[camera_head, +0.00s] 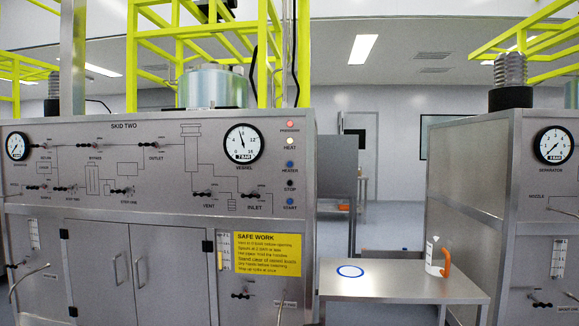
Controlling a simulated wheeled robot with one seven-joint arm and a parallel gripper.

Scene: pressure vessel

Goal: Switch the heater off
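The heater control (290,164) is a small round blue button labelled HEATER, on the right edge of the SKID TWO panel (100,150). Above it are a red PRESSURE light (290,124) and a pale, bright HEAT light (290,142). Below it are a black STOP button (290,184) and a blue START button (290,202). Nothing covers this column. The vessel gauge (243,143) sits to its left, its needle pointing nearly straight up. My gripper is not in view.
A second cabinet (470,170) stands at the right. Valve handles (205,194) stick out of the panel. A floor gap lies between the cabinets.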

